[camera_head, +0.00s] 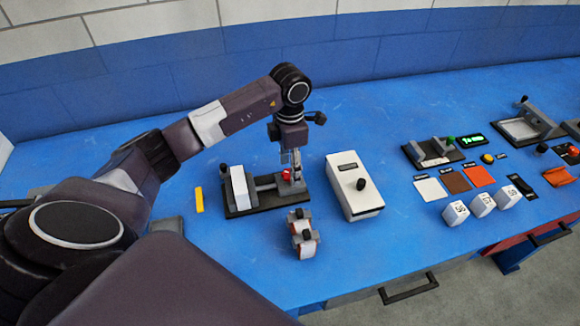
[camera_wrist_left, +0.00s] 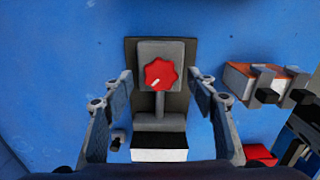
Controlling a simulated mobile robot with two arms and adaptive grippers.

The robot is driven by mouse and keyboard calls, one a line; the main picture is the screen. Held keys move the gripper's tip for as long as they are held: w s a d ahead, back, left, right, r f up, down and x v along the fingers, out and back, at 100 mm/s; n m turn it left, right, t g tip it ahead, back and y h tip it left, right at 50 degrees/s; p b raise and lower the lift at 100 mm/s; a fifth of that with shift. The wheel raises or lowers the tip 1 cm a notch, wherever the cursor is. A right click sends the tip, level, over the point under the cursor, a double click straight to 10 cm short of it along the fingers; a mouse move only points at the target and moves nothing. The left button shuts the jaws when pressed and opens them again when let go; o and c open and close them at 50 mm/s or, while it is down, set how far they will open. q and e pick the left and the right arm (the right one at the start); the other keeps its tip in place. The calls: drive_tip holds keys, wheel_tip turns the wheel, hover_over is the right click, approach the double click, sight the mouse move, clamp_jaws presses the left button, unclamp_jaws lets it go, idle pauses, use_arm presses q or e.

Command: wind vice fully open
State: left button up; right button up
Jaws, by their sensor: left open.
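The vice (camera_head: 265,207) stands on a dark base on the blue bench, left of the middle in the head view. It has a white-faced block (camera_head: 240,188) at its left end, a grey rod and a red lobed knob (camera_head: 287,175) at its right end. In the left wrist view, the red knob (camera_wrist_left: 160,74) has a small white mark pointing down-left. My left gripper (camera_head: 291,160) points down over the knob, partly hiding it. Its fingers are open, one on each side of the knob, apart from it in the wrist view. My right gripper is not in view.
A white box (camera_head: 350,190) with a black knob stands close right of the vice. Small clamped blocks (camera_head: 304,240) sit in front. A yellow strip (camera_head: 198,200) lies to the left. Panels, coloured tiles and white cubes (camera_head: 482,204) fill the right side. The bench behind is clear.

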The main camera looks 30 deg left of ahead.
use_arm(q)
drive_tip(key=shift+f, duration=0.55)
drive_tip(key=shift+c, duration=0.4)
drive_tip(key=c, duration=1.1)
